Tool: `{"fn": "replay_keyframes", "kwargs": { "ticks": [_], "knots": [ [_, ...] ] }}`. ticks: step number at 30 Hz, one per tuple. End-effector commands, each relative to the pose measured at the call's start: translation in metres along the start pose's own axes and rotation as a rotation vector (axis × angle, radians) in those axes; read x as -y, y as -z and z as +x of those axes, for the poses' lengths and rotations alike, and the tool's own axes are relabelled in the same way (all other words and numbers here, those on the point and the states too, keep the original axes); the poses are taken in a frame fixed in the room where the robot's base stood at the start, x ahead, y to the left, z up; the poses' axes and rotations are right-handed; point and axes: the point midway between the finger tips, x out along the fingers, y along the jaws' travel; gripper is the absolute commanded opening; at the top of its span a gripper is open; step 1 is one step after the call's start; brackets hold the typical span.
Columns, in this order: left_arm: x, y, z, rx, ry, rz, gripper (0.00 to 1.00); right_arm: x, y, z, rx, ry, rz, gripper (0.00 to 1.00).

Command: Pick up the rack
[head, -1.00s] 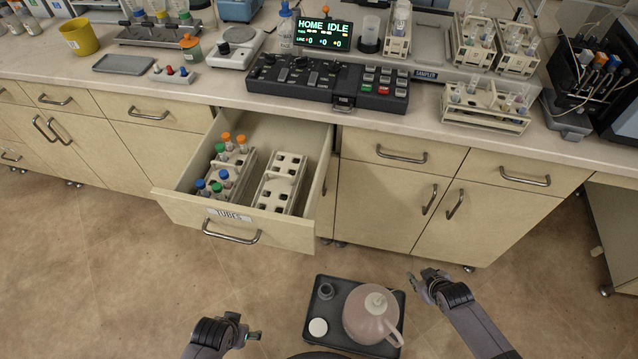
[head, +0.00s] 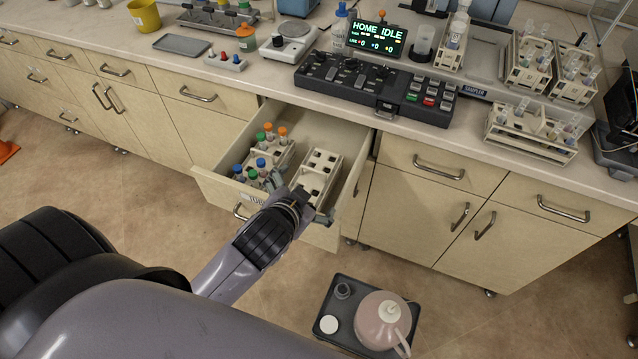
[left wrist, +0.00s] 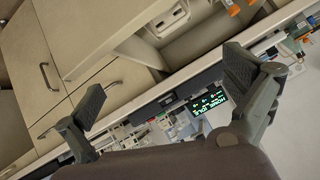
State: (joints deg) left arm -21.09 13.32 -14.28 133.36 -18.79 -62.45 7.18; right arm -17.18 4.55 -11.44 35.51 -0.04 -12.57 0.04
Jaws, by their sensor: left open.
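The open drawer (head: 228,194) holds two pale racks. The left rack (head: 284,158) carries several tubes with blue, green and orange caps. The right rack (head: 321,164) has empty square holes; part of what looks like it shows at the top of the left wrist view (left wrist: 165,22). My left gripper (head: 300,196) is over the drawer's front part, near the near ends of both racks, and hides some of them. Its fingers (left wrist: 165,95) are wide apart with nothing between them in the left wrist view. I cannot tell whether it touches a rack. My right gripper is out of view.
The counter above the drawer bears a control console (head: 375,88), a lit display (head: 380,38) and several tube racks, one at the right (head: 535,135). A dark tray (head: 335,290) with a pinkish jug (head: 382,318) is below, in front of the cabinets.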

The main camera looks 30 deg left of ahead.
Motion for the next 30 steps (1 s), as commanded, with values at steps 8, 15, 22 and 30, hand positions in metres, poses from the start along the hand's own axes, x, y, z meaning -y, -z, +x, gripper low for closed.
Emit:
{"fn": "replay_keyframes", "kwargs": {
  "ticks": [8, 15, 22, 30],
  "knots": [
    [0.012, 0.145, -0.009, -0.537, 0.129, 0.200, 1.00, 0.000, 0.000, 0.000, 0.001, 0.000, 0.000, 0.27],
    [-0.048, 0.258, -0.075, -1.142, 0.110, 0.609, 1.00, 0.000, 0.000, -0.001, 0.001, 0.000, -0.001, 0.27],
    [-0.138, 0.250, -0.105, -1.502, -0.089, 1.192, 1.00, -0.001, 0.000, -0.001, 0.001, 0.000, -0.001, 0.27],
    [-0.151, 0.144, -0.032, -1.370, -0.482, 2.021, 1.00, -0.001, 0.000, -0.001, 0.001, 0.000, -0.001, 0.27]
  ]
}}
